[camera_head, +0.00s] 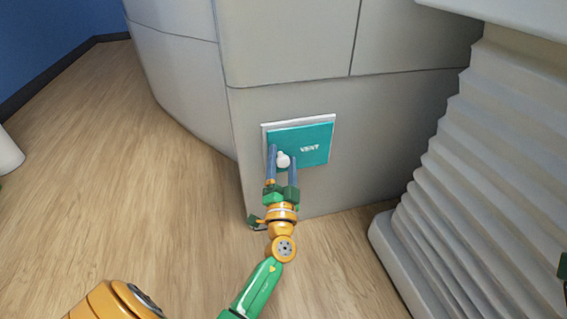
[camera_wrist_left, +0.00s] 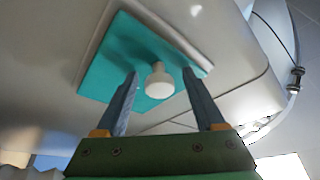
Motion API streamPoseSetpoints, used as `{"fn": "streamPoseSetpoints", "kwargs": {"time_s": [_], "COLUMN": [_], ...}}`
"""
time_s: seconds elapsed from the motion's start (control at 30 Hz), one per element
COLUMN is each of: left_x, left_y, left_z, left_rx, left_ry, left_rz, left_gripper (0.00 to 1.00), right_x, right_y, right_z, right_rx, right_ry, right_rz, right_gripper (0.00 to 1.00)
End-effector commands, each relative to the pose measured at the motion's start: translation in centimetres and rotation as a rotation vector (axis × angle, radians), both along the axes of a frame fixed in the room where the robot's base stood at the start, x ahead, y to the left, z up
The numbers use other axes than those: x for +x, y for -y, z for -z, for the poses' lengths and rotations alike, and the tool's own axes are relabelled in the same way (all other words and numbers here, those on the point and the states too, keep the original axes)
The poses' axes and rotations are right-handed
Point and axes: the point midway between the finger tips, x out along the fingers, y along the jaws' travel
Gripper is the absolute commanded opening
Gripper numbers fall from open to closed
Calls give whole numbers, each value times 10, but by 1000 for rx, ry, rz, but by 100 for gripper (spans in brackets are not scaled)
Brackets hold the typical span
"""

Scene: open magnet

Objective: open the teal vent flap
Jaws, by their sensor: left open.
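The teal vent flap (camera_head: 316,137) sits in a pale frame low on the grey housing, with white "VENT" lettering. It looks shut. A white round knob (camera_head: 283,160) stands out from its lower left part. My left gripper (camera_head: 281,154) is open, with one finger on each side of the knob. In the left wrist view the flap (camera_wrist_left: 118,62) and knob (camera_wrist_left: 159,80) show ahead, and the knob is between the open fingertips of the gripper (camera_wrist_left: 160,76). I cannot tell whether either finger touches it.
The grey housing (camera_head: 300,45) rises above and around the flap. A ribbed pale grey body (camera_head: 475,150) stands close on the right.

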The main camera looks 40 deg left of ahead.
Motion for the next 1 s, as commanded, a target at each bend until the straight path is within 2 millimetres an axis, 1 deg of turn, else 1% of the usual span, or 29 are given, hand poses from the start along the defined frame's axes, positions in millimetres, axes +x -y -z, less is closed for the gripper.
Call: {"fn": "streamPoseSetpoints", "kwargs": {"time_s": [0.13,0.17,0.2,0.27,0.3,0.4,1.0], "left_x": [0,0,0,0,0,0,0], "left_y": [0,0,0,0,0,0,1], "left_z": [0,0,1,1,1,1,1], "left_rx": [0,0,0,0,0,0,0], "left_ry": [-1,-1,-1,-1,-1,-1,-2], "left_rz": [1,1,1,1,1,1,0], "left_gripper": [71,63,52,36,25,0,0], "right_x": [0,0,0,0,0,0,1], "right_y": [0,0,0,0,0,0,0], "right_z": [0,0,0,0,0,0,0], "right_rx": [0,0,0,0,0,0,0], "right_ry": [0,0,0,0,0,-1,-2], "right_rz": [0,0,0,0,0,0,0], "right_gripper": [50,50,50,50,50,50,50]}}
